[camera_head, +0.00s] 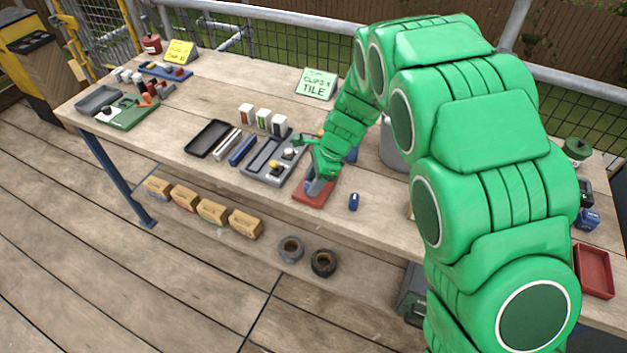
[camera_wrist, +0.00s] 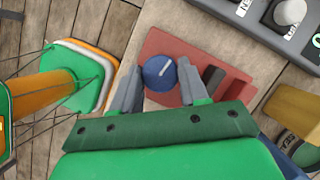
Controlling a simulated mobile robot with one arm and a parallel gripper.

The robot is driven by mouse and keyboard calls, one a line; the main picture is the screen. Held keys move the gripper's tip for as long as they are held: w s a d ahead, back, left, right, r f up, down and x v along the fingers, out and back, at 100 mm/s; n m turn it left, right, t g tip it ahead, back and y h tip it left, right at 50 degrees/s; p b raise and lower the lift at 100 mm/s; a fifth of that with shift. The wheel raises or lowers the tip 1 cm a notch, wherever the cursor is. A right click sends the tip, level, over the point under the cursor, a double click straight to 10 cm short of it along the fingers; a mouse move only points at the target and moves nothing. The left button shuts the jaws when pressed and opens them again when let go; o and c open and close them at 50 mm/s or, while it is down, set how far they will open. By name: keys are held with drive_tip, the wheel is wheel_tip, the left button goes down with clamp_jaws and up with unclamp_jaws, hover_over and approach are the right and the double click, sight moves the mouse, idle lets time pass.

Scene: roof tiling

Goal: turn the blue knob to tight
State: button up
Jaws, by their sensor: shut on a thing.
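The blue knob (camera_wrist: 158,73) sits on a red base block (camera_wrist: 160,45) in the wrist view. A white line on its top points toward the upper right. My gripper (camera_wrist: 160,82) has one grey finger on each side of the knob and is shut on it. In the head view my gripper (camera_head: 318,182) reaches down over the red base (camera_head: 308,199) at the bench's front edge, and the knob is hidden there. Any marking for tight cannot be made out.
A grey panel (camera_wrist: 254,18) with a knob lies at the upper right in the wrist view. An orange and green object (camera_wrist: 45,92) stands close on the left. A small blue item (camera_head: 353,201) lies right of the base. A grey tray (camera_head: 258,172) stands left.

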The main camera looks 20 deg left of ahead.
drive_tip(key=o, duration=1.1)
drive_tip(key=shift+c, duration=0.2)
drive_tip(key=v, duration=0.7)
drive_tip(key=shift+d+r, duration=0.2)
drive_tip(key=shift+r, duration=0.15)
drive_tip(key=shift+w, duration=0.15)
